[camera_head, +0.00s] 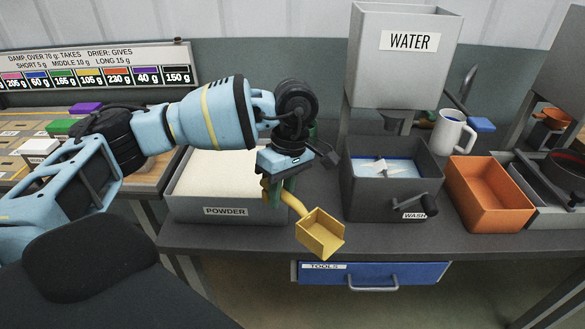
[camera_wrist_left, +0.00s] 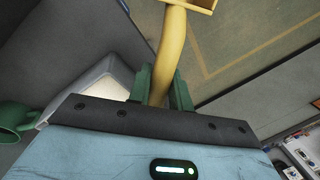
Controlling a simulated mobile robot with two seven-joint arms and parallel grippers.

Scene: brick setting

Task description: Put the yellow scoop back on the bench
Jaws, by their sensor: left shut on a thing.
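The yellow scoop (camera_head: 318,234) hangs in front of the bench's front edge, its square cup to the lower right of its handle. My left gripper (camera_head: 273,196) is shut on the scoop's handle, beside the front right corner of the powder bin. In the left wrist view the yellow handle (camera_wrist_left: 171,45) runs up from between the green fingers of my left gripper (camera_wrist_left: 162,88), and the cup is cut off at the top. The bench (camera_head: 250,238) has a dark grey top. My right gripper is not in view.
The POWDER bin (camera_head: 225,211) holds pale powder. The grey WASH basin (camera_head: 379,207), with a crank, stands right of it, below the WATER tank (camera_head: 405,60). An orange bin (camera_head: 490,198) and a white mug (camera_head: 451,132) are further right. A blue TOOLS drawer (camera_head: 374,273) is below the bench.

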